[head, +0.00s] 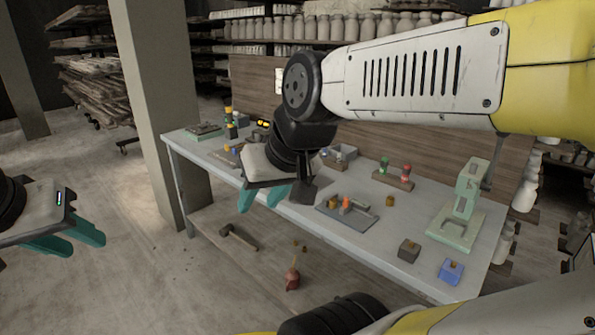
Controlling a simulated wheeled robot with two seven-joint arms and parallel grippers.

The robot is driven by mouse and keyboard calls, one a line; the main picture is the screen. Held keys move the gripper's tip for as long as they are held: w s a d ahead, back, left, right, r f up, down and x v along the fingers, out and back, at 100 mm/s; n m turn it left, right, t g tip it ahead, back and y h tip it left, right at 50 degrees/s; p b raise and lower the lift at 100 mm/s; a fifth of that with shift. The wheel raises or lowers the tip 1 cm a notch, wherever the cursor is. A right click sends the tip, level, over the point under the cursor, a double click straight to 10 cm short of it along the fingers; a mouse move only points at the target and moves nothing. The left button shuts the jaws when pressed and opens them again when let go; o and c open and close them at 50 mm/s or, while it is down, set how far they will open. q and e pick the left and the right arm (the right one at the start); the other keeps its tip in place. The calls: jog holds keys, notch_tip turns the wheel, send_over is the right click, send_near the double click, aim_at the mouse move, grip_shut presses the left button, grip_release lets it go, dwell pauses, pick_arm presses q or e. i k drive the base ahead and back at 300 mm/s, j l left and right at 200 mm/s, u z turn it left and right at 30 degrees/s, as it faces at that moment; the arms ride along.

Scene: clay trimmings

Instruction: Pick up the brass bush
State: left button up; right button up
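Several small brass-coloured pieces are on the workbench, and I cannot tell for sure which is the brass bush. One brass piece (333,201) and another brass piece (362,201) are at the grey fixture plate (340,217) near the bench middle. Another brass-coloured piece (452,264) sits on a blue block (447,273) at the right. My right gripper (257,207) is open and empty, over the bench's front edge, left of the fixture plate. My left gripper (86,247) is open and empty at the far left, away from the bench.
A pale green press (462,205) stands at the bench's right end. A rack with red and green knobs (393,178) is behind the fixture plate. A dark block (409,251) is near the front right. A hammer (240,238) lies on the lower shelf. A pillar (155,110) stands left.

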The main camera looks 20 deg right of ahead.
aim_at(333, 202)
jog(key=z, duration=1.7)
